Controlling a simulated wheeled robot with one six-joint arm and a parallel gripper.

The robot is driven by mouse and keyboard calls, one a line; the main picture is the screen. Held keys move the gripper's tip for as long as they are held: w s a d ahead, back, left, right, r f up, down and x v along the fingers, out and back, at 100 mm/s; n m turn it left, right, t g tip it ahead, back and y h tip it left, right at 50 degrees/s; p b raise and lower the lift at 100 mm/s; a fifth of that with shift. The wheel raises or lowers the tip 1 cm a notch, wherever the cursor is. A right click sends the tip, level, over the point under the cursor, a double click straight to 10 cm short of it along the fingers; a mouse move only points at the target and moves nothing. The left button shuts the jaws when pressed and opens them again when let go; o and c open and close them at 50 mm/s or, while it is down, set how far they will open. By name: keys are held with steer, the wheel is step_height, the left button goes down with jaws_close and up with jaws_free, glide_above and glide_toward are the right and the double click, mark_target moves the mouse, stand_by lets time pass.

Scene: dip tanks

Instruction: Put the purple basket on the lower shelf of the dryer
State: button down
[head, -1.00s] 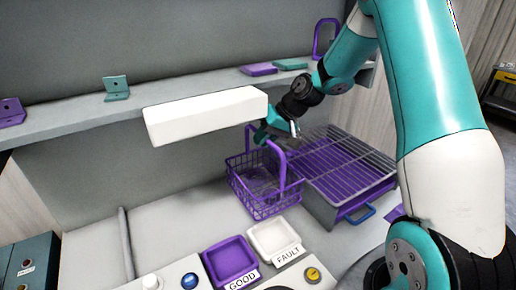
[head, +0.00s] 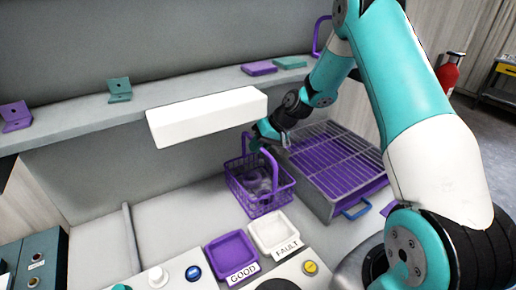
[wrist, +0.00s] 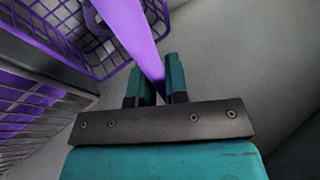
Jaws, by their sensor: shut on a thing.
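The purple basket (head: 262,205) is an open wire-mesh basket with a tall hoop handle. It appears upright at the back of the counter, left of the dryer; I cannot tell whether its base touches the counter. My gripper (head: 268,143) is at the top of the handle. In the wrist view my gripper (wrist: 158,78) has its teal fingers on either side of the purple handle (wrist: 128,25), shut on it; the basket mesh (wrist: 88,50) shows at upper left. The dryer (head: 318,203) has a wire rack on top with purple beneath it, and a blue handle in front.
A white box-like fixture (head: 206,117) juts out above the counter, left of my gripper. A grey ledge (head: 60,125) runs along the back wall. The purple GOOD tray (head: 232,254) and white FAULT tray (head: 272,232) sit in front of the basket.

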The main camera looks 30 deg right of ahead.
steer(key=shift+f, duration=0.9)
steer(key=shift+f, duration=0.1)
steer(key=shift+f, duration=0.15)
steer(key=c, duration=1.1)
jaws_free()
